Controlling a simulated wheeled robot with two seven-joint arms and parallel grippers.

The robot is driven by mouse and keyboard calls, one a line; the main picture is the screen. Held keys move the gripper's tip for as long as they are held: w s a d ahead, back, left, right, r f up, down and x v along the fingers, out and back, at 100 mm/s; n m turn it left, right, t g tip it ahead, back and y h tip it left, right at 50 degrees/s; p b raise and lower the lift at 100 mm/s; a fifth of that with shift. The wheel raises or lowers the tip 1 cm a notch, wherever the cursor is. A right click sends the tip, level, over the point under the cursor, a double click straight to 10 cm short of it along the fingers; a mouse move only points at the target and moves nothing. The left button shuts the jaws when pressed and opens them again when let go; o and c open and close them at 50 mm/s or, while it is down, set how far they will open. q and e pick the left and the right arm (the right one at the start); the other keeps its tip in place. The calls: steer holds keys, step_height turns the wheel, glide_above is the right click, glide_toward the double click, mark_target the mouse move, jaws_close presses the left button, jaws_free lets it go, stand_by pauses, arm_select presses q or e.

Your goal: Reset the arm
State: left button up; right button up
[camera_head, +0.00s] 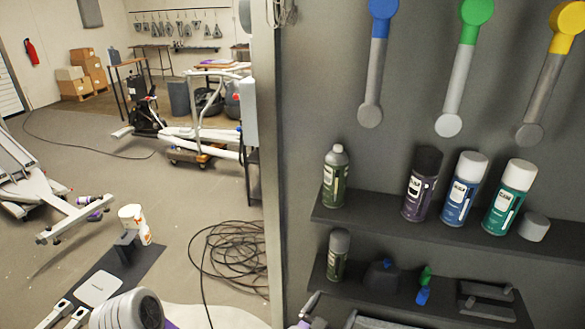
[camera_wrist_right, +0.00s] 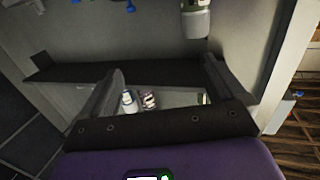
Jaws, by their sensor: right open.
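My right gripper (camera_head: 331,311) shows at the bottom edge of the head view, below and in front of the lower shelf, only partly in frame. In the right wrist view its two dark fingers (camera_wrist_right: 162,75) stand wide apart with nothing held between them. Small bottles (camera_wrist_right: 130,101) show beyond the gap, apart from the fingers.
An upper shelf (camera_head: 380,221) holds several spray cans; a lower shelf (camera_head: 395,298) holds a can and small parts. Colored-tipped rods (camera_head: 376,70) hang above. Coiled black cable (camera_head: 232,260) lies on the floor at left. Open floor (camera_head: 70,140) lies beyond the wall's edge.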

steer(key=s+d+f+n+g+y+p, duration=0.1)
steer(key=d+f+g+y, duration=0.15)
steer(key=f, duration=0.65)
steer(key=s+d+f+n+g+y, duration=0.1)
steer(key=f+g+y, duration=0.3)
steer(key=f, duration=0.5)
arm_select(q)
steer(key=shift+w+r+p, duration=0.55)
steer(key=shift+w+r, duration=0.1)
steer(key=shift+r, duration=0.35)
arm_select(e)
steer(key=s+a+f+n+g+y, duration=0.1)
steer(key=s+a+f+g+y, duration=0.1)
steer(key=s, duration=0.6)
steer(key=s+a+f+g+y, duration=0.1)
steer(key=s+f+g+y, duration=0.4)
steer(key=s, duration=0.3)
steer(key=shift+a+n+g, duration=0.4)
steer(key=shift+g, duration=0.15)
